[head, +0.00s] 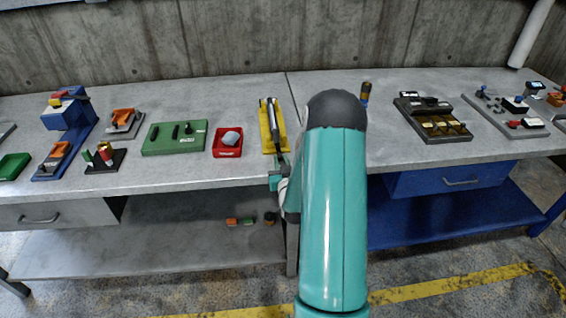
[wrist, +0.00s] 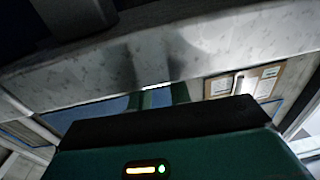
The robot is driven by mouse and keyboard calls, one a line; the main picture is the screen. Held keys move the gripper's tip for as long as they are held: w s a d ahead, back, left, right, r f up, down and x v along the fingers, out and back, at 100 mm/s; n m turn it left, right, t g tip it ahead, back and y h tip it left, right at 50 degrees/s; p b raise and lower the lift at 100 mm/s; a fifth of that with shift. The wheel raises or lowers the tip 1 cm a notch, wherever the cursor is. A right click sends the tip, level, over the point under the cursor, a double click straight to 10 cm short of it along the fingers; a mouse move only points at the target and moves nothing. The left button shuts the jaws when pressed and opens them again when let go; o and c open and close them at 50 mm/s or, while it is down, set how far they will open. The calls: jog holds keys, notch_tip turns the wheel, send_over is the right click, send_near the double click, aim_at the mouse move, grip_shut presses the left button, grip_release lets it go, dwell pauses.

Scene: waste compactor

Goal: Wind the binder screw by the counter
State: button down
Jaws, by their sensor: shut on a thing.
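A yellow plate (head: 266,128) with a long black and metal bar along it lies on the bench top, left of my raised teal arm in the head view. I take this to be the binder screw fixture; its screw is too small to make out. My gripper (head: 280,170) is at the fixture's near end by the bench's front edge, shut on the binder screw. My arm and the gripper body hide the grasp. In the wrist view, the gripper's dark green body fills the bottom, and the held part is hidden. I cannot make out which thing is the counter.
A red tray (head: 228,153) with a grey lump and a green board (head: 160,148) stand left of the yellow plate. A screwdriver (head: 365,94) and a black compartment tray (head: 446,138) are to the right. A blue drawer (head: 455,180) hangs under the right bench.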

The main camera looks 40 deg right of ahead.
jog(key=shift+w+a+f+m, duration=0.15)
jog(key=shift+a+m, duration=0.1)
jog(key=shift+m, duration=0.45)
jog(key=shift+w+a+r+m, duration=0.1)
jog(key=shift+a+m, duration=0.1)
jog(key=shift+m, duration=0.5)
jog(key=c, duration=1.3)
grip_release()
jog(key=v, duration=1.3)
jog(key=shift+s+a, duration=0.3)
jog(key=shift+o, duration=0.5)
jog(key=shift+f, duration=0.1)
